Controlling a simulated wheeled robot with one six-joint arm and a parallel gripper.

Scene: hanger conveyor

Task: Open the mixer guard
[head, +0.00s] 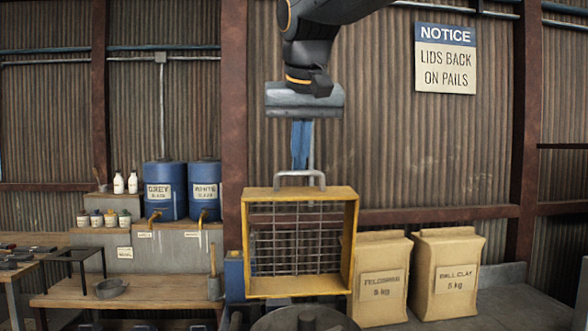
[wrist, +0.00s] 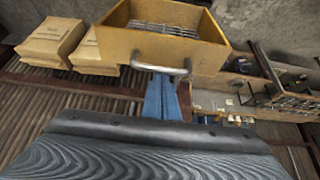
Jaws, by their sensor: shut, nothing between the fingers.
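The mixer guard (head: 251,262) is a yellow box-shaped frame with a wire grid, standing upright above a dark round mixer pan (head: 275,322). Its silver bar handle (head: 298,174) runs along the top edge. In the wrist view the guard (wrist: 155,43) is at the top, with the handle (wrist: 160,69) on its near edge. My gripper (head: 301,164) points down just above the handle, its blue fingers shut and empty. In the wrist view the fingertips (wrist: 163,80) are close to the handle's middle. I cannot tell whether they touch it.
Two tan sacks (head: 380,282) (head: 447,278) stand to the right of the guard. Blue glaze barrels (head: 165,184) and small jars (head: 97,217) stand on a stepped shelf to the left, above a wooden bench (head: 140,291). A notice sign (head: 445,58) hangs on the corrugated wall.

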